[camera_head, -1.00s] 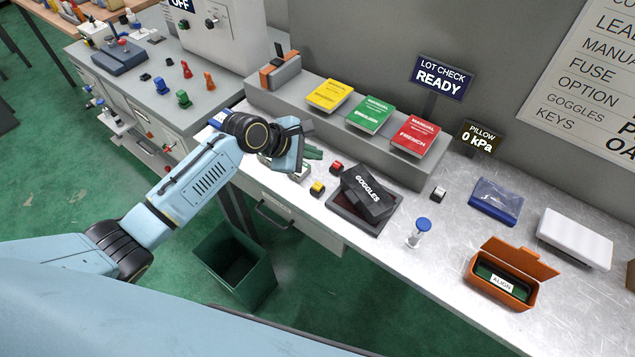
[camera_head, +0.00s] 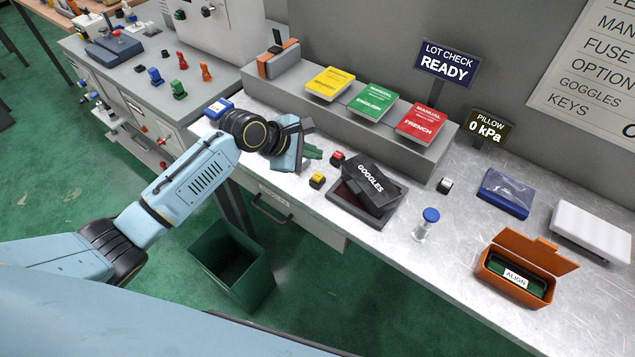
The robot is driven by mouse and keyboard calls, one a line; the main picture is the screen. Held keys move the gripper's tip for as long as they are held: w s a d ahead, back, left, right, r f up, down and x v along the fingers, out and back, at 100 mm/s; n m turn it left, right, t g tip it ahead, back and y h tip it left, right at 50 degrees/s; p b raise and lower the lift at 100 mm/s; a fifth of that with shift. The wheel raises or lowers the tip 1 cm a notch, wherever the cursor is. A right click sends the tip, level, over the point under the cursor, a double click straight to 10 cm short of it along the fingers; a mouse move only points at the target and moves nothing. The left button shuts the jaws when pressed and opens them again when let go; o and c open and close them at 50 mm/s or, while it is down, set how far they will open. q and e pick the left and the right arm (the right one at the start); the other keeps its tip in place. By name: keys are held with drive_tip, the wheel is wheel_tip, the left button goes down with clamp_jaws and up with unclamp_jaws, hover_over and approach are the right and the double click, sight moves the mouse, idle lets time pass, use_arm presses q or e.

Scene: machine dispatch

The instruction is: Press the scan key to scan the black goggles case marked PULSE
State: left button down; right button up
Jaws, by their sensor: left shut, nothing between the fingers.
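A black goggles case (camera_head: 376,181) lies tilted on a dark square pad (camera_head: 345,208) on the metal bench. Its label reads GOGGLES; I cannot see the word PULSE. Left of the pad stand a yellow key (camera_head: 317,180) and a red key (camera_head: 337,158). A pale key (camera_head: 445,185) stands to its right. I cannot read which one is the scan key. My left gripper (camera_head: 299,142) is shut and empty above the bench, left of the red key and apart from the case. It partly hides a green item behind it. My right gripper is out of view.
Yellow, green and red manuals (camera_head: 421,124) lie on the raised shelf behind. A blue-capped vial (camera_head: 424,224), an open orange case (camera_head: 520,272), a blue pouch (camera_head: 505,192) and a white block (camera_head: 592,231) are to the right. A green bin (camera_head: 232,264) stands on the floor.

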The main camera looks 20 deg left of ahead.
sight(313, 178)
use_arm(q)
wheel_tip(313, 178, down, 3)
drive_tip(key=b, duration=0.2)
drive_tip(key=shift+b, duration=0.4)
drive_tip(key=shift+f, duration=0.85)
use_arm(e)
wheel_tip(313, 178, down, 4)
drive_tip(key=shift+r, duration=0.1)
use_arm(q)
drive_tip(key=shift+f, duration=0.25)
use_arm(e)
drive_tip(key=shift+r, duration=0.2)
use_arm(q)
drive_tip(key=shift+f, duration=0.15)
idle(0.4)
drive_tip(key=shift+f, duration=0.6)
idle(0.7)
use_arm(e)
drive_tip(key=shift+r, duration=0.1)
use_arm(q)
drive_tip(key=shift+r+p, duration=0.95)
drive_tip(key=shift+p, duration=0.55)
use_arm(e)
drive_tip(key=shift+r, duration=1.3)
